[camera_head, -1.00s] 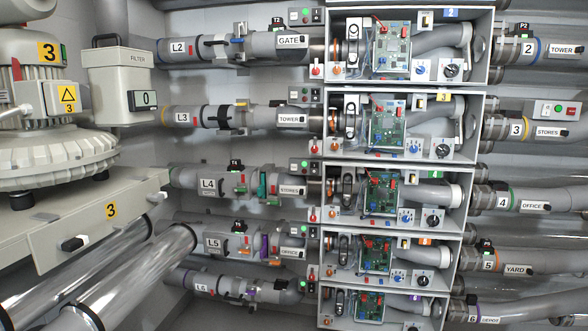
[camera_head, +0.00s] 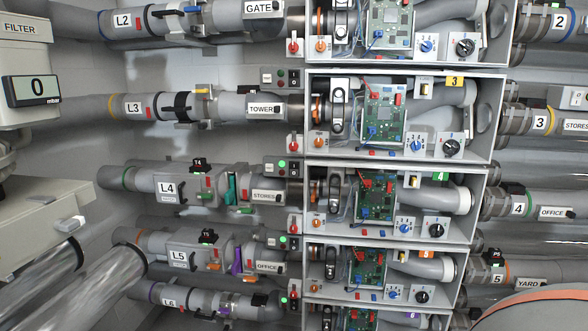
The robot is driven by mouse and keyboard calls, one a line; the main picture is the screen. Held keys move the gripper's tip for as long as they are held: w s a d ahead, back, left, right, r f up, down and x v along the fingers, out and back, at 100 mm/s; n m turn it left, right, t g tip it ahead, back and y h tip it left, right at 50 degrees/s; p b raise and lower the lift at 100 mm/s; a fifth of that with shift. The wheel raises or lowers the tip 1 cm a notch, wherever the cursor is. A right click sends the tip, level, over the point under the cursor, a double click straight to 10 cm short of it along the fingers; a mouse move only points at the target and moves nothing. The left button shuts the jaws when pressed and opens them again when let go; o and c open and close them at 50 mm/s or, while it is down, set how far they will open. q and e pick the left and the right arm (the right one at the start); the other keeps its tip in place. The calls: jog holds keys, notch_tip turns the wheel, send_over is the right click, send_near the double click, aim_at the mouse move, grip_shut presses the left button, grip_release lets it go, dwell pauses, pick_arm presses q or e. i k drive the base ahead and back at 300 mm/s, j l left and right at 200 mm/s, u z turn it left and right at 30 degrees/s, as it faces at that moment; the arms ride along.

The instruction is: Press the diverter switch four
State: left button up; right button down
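The row four cabinet compartment carries a green "4" tag (camera_head: 440,176) at its upper right. Beside the tag is a small pale plate with a dark switch (camera_head: 404,179). No lettering on it is readable, so I cannot tell whether it is the diverter switch. Below it are a blue knob (camera_head: 404,225) and a black rotary knob (camera_head: 436,229) on pale plates. A green circuit board (camera_head: 374,195) and a black upright lever-like part (camera_head: 334,192) sit to the left. Neither gripper is in view.
Similar compartments stand above and below, including one with a yellow "3" tag (camera_head: 454,82). Pipe L4 (camera_head: 166,187) enters from the left, with a green-lit box (camera_head: 282,167). Pipe 4 (camera_head: 518,209) leaves right. A grey rounded surface with an orange edge (camera_head: 535,314) fills the lower right corner.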

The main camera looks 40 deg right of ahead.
aim_at(293, 167)
jog(key=i+l, duration=0.2)
jog(key=l, duration=0.15)
jog(key=i+l, duration=0.2)
jog(key=l, duration=0.15)
jog(key=i+l, duration=0.2)
jog(key=l, duration=0.2)
jog(key=i+l, duration=0.2)
jog(key=l, duration=0.15)
